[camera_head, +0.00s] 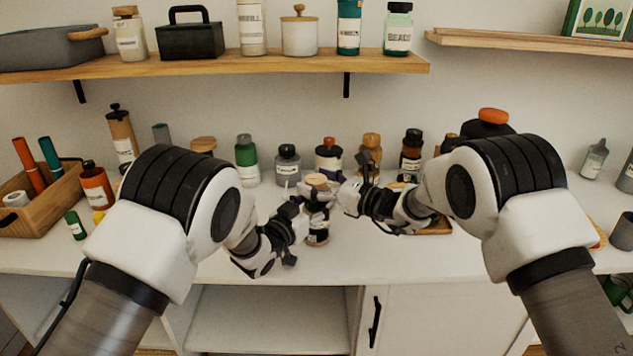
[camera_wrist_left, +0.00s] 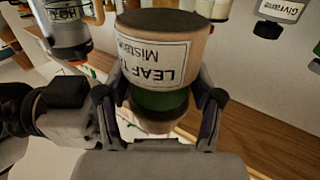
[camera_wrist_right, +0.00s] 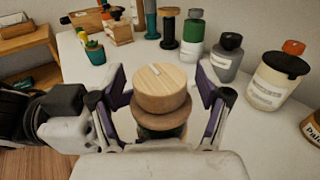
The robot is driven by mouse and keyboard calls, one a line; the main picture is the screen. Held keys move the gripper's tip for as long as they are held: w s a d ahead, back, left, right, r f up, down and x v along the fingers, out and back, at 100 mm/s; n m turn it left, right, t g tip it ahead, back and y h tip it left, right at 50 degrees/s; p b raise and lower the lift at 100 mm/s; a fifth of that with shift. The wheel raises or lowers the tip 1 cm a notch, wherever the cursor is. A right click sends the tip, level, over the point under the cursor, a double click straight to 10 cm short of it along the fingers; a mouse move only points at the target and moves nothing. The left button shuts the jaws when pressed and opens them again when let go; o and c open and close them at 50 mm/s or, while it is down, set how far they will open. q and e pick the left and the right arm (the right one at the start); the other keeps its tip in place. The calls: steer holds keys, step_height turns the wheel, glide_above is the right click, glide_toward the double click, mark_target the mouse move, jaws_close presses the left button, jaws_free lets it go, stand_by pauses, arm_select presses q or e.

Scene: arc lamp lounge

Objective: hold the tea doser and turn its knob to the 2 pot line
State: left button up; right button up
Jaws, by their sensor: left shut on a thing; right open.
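My right gripper (camera_head: 344,195) is open at the knob. In the right wrist view the pale wooden knob (camera_wrist_right: 162,88), with a short light mark on top, sits between the spread fingers. The pot lines cannot be read.
Several bottles and jars, including a green bottle (camera_head: 246,160) and a grey jar (camera_head: 287,165), stand behind the doser. A wooden crate (camera_head: 40,205) is at the left. A wooden shelf (camera_head: 210,66) runs above. The counter's front (camera_head: 350,265) is clear.

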steer(key=c, duration=1.2)
steer(key=m+t+h, duration=0.3)
steer(key=t+h, duration=0.1)
steer(key=shift+s+a+m, duration=0.1)
steer(key=shift+a+m, duration=0.05)
steer(key=shift+m, duration=0.15)
steer(key=shift+m+t+h, duration=0.3)
steer(key=shift+m+h, duration=0.1)
steer(key=shift+h, duration=0.1)
steer(key=o, duration=1.2)
steer(key=shift+d, duration=0.2)
